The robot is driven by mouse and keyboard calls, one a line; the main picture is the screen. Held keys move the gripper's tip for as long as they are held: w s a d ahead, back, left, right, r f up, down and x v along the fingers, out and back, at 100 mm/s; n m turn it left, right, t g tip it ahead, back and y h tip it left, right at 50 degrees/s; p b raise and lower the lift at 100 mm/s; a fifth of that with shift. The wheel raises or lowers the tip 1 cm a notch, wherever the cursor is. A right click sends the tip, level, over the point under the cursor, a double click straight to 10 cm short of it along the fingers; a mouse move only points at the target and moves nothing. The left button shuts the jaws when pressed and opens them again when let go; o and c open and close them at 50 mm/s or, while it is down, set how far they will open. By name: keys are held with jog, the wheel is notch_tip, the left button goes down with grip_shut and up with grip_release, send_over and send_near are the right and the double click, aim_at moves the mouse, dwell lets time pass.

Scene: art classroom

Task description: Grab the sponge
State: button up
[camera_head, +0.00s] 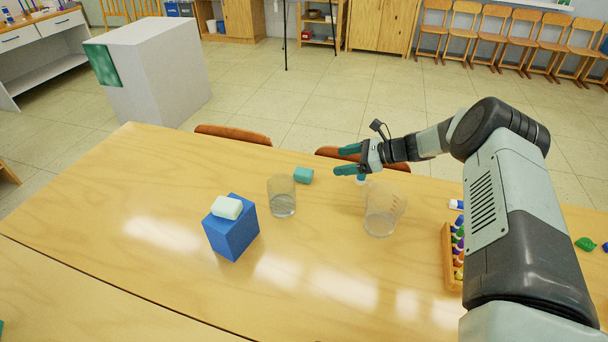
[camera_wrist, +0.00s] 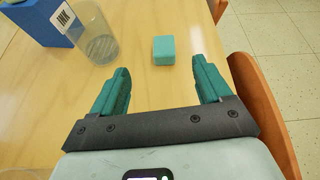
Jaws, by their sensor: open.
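A small teal block (camera_head: 303,175), which looks like a sponge, lies on the table near its far edge. A pale, rounded block (camera_head: 227,207) rests on top of a blue box (camera_head: 232,236); I cannot tell for certain which of the two is the sponge. My gripper (camera_head: 337,160) is open and empty, to the right of the teal block, its fingers pointing left toward it. In the wrist view the teal block (camera_wrist: 164,50) sits ahead, between the lines of the two open fingers (camera_wrist: 161,66), apart from them and fully visible.
A clear beaker (camera_head: 282,196) stands close to the left of the teal block. A larger clear beaker (camera_head: 380,211) stands in front of my gripper. A wooden rack of paints (camera_head: 448,258) is at right. Chair backs (camera_head: 233,134) line the far edge. The table's front left is clear.

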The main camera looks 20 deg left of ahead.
aim_at(306, 172)
notch_tip(306, 172, down, 3)
jog(key=shift+w+a+f+m+y, duration=0.15)
jog(key=shift+m+y, duration=0.15)
jog(key=shift+m, duration=0.3)
jog(key=x, duration=1)
jog(key=shift+w+a+f, duration=0.1)
jog(key=shift+a, duration=0.15)
jog(key=c, duration=1)
